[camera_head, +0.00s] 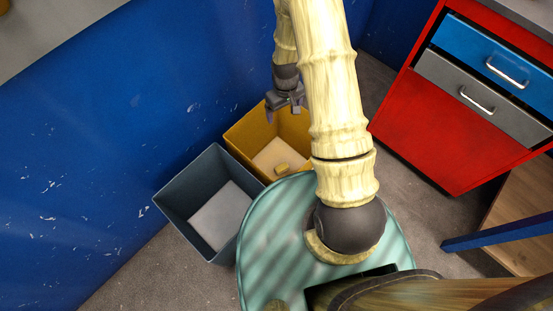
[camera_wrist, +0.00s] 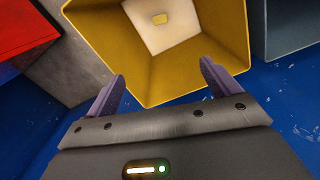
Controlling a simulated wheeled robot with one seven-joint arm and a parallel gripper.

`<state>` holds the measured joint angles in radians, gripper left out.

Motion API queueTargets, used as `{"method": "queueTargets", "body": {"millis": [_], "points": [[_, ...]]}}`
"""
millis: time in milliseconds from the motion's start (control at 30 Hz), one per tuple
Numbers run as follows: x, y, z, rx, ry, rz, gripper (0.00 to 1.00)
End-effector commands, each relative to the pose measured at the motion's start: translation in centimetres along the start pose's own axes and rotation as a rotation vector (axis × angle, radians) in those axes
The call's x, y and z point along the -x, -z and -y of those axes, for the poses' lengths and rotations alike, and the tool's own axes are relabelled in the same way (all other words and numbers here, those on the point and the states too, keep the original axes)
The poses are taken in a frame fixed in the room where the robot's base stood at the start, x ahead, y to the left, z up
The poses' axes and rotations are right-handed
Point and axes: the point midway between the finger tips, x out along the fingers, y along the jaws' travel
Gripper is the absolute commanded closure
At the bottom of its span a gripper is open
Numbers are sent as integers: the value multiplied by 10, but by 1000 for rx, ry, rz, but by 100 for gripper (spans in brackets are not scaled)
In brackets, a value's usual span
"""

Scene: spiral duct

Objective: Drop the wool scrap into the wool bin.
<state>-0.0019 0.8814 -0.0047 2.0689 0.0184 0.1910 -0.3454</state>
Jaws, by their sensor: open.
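The wool scrap looks to be the small yellow piece (camera_head: 282,168) lying on the pale floor of the yellow bin (camera_head: 243,133). The same piece (camera_wrist: 160,18) shows in the wrist view, inside the yellow bin (camera_wrist: 185,84). I cannot read any label that tells which bin is for wool. My gripper (camera_head: 283,112) is above the yellow bin, near its back edge. In the wrist view my gripper (camera_wrist: 162,72) has its two purple fingers spread, with nothing between them. The piece is apart from the fingers.
A grey bin (camera_head: 177,204) with a bare pale floor stands left of the yellow one; its edge shows in the wrist view (camera_wrist: 285,28). A blue wall (camera_head: 90,150) runs behind both. A red cabinet (camera_head: 430,130) with blue and grey drawers stands right. Grey floor lies between.

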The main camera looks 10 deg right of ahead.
Motion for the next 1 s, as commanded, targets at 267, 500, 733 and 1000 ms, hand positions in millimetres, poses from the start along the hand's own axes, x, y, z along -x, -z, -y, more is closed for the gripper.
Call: {"method": "queueTargets", "body": {"millis": [267, 500, 733, 1000], "points": [[60, 0, 0, 1, -1, -3, 12], [100, 0, 0, 1, -1, -1, 12], [110, 0, 0, 1, 0, 1, 12], [109, 0, 0, 1, 0, 1, 12]]}}
